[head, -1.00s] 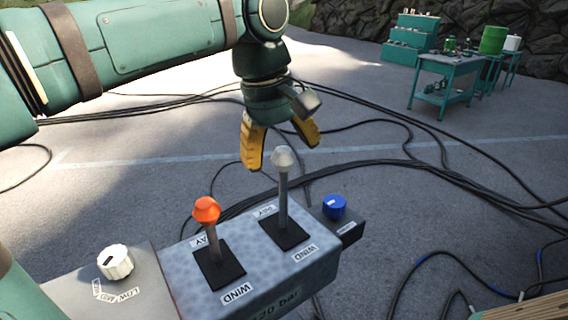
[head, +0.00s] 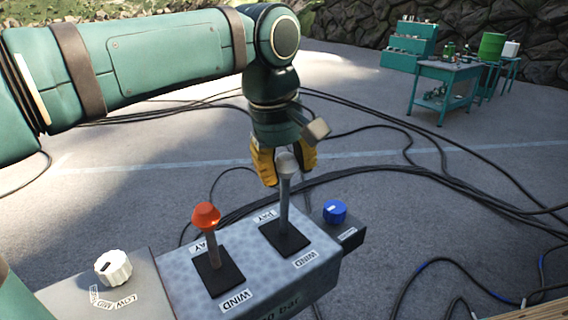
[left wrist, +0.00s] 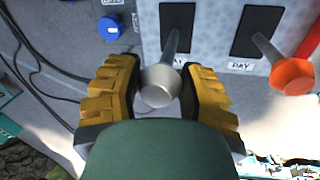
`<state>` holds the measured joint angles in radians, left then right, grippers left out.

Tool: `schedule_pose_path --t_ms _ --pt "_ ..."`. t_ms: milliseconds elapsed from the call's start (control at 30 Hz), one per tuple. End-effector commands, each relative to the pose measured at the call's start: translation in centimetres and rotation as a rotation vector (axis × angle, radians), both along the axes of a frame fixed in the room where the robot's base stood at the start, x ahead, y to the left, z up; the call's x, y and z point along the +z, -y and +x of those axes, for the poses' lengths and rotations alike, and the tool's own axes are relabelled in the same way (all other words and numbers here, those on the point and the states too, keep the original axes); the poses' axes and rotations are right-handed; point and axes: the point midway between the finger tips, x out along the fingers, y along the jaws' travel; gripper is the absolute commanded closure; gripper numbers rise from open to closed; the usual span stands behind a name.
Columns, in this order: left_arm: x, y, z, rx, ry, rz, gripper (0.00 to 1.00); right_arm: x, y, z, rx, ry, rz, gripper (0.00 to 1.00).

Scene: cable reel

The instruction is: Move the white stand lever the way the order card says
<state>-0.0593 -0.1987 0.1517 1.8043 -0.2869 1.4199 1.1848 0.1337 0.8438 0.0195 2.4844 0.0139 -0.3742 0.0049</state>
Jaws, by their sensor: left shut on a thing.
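The white stand lever (head: 284,190) rises from a black slot plate on the grey control box (head: 330,262), between a PAY label and a WIND label. My left gripper (head: 285,170) is shut on the knob of this lever from above. In the left wrist view the pale knob (left wrist: 160,86) sits between the two yellow fingers of the left gripper (left wrist: 162,92). An orange-knobbed lever (head: 206,216) stands to the left with its own PAY and WIND labels. The order card and my right gripper are not in view.
A white dial (head: 113,267) is on the left panel and a blue knob (head: 335,211) is on the right end of the box. Black cables (head: 400,172) cross the ground. A green work table (head: 445,85) stands far back.

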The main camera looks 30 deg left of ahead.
Motion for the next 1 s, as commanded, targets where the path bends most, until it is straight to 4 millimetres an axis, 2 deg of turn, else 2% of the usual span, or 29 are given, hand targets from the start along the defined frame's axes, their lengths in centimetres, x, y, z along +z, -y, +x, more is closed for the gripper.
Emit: schedule_pose_path --t_ms 233,400,733,767,800,833,1000 --pt "-0.9 3.0 -1.3 -0.008 0.076 0.190 1.00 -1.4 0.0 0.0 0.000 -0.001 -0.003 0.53" --pt "-1.4 4.7 -2.0 -0.004 0.090 0.216 1.00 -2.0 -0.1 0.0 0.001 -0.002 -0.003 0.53" --pt "-1.4 5.0 -2.1 -0.003 0.089 0.213 1.00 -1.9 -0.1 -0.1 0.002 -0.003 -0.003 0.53" --pt "-1.4 5.0 -2.1 -0.003 0.089 0.213 0.47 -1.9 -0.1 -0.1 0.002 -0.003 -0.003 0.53" --pt "-1.4 5.0 -2.1 -0.003 0.089 0.213 0.33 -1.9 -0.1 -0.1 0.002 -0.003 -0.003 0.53" --pt "-1.4 5.0 -2.1 -0.003 0.089 0.213 0.26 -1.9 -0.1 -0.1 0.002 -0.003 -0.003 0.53" --pt "-1.4 4.9 -2.1 -0.002 0.089 0.214 0.26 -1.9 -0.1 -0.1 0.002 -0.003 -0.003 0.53"
